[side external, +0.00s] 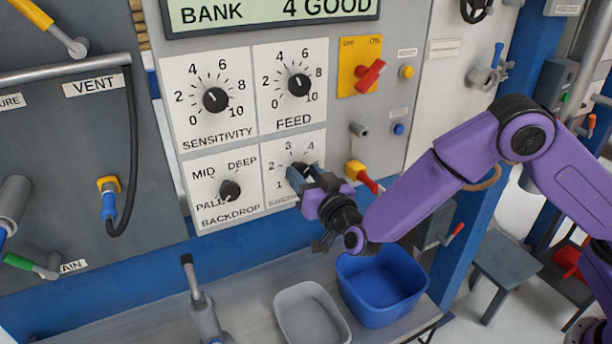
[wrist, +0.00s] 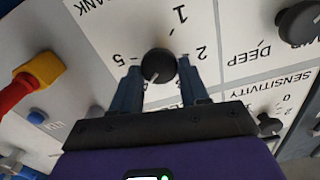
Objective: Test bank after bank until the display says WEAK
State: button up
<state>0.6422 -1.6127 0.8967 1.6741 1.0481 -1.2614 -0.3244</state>
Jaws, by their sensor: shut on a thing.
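The display (side external: 270,12) at the top of the panel reads "BANK 4 GOOD". Below the feed dial is the bank dial plate (side external: 278,160), with the figures 1 to 4 showing around it in the side view. My gripper (side external: 301,172) reaches in from the right and covers most of this dial. In the wrist view my gripper (wrist: 158,72) has one finger on each side of the black bank knob (wrist: 157,64) and is shut on it. The figures 1, 2 and 5 show around the knob there. I cannot tell the knob's pointer direction for certain.
The sensitivity knob (side external: 215,99), feed knob (side external: 299,84) and backdrop knob (side external: 230,190) sit close by. A red switch (side external: 370,75) on a yellow plate and a red-and-yellow lever (side external: 361,175) stick out to the right. A blue bin (side external: 382,290) and grey tray (side external: 312,318) stand below.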

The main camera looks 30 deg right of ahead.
jog(key=m, duration=0.4)
jog(key=shift+d+f+m, duration=0.1)
jog(key=shift+m, duration=2.6)
jog(key=o, duration=1)
jog(key=shift+s, duration=0.1)
jog(key=s, duration=1.7)
jog(key=shift+s, duration=0.15)
